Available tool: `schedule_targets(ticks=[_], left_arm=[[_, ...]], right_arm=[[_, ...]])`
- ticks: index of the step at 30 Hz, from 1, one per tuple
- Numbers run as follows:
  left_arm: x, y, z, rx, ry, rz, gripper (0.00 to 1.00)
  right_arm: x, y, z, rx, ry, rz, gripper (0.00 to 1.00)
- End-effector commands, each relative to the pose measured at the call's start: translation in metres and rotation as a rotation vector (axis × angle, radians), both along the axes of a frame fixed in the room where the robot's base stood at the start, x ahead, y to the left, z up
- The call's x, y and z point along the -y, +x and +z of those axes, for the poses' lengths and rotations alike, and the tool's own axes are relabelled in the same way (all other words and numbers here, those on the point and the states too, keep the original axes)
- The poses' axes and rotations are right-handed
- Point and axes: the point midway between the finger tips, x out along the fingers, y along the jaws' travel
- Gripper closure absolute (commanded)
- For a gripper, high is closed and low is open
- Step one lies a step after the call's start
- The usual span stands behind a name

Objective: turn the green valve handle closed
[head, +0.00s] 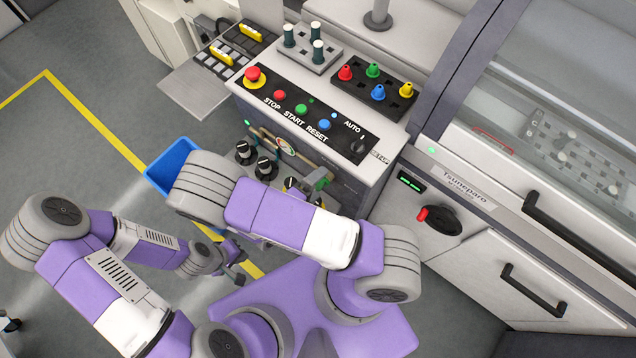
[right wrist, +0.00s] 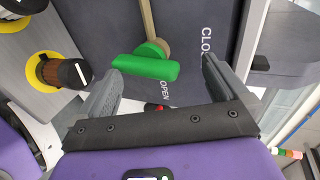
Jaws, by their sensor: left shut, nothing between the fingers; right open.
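The green valve handle (right wrist: 147,67) shows in the right wrist view, on a brass-coloured pipe on a dark panel. The word OPEN is printed below it and part of another word, starting CLO, to its right. The handle lies roughly level in the picture, tilted slightly. My right gripper (right wrist: 162,66) is open, with one finger on each side of the handle; its left finger is close to the handle's left end. I cannot tell if they touch. My left gripper (head: 237,262) is shut and empty, low over the floor.
Black knobs (head: 264,168) on yellow rings stand left of the valve. The button panel (head: 305,112) is above. A blue bin (head: 171,166) stands on the floor to the left. A red-tipped rotary switch (head: 438,218) and black drawer handles (head: 533,290) are on the right.

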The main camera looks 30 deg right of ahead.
Motion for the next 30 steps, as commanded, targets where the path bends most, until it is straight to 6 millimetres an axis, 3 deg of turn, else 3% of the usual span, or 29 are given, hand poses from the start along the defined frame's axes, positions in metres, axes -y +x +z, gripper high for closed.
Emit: schedule_targets(ticks=[1,5,6,11,30], left_arm=[[0.0,0.0,0.001,0.0,0.0,0.001,1.0],[-0.001,0.0,0.001,-0.001,0.001,0.002,1.0],[-0.001,0.0,0.001,-0.001,0.001,0.002,1.0],[0.0,0.0,0.001,0.0,0.0,0.0,1.0],[0.0,0.0,0.006,0.0,0.0,0.001,1.0]], right_arm=[[0.019,0.014,0.076,0.145,-0.337,0.029,0.0],[0.022,0.013,0.075,0.143,-0.338,0.023,0.0],[0.008,0.004,0.026,0.051,-0.111,0.01,0.0],[0.004,0.003,0.024,0.05,-0.111,0.014,0.0],[-0.043,-0.013,0.021,0.048,-0.1,0.023,0.0]])
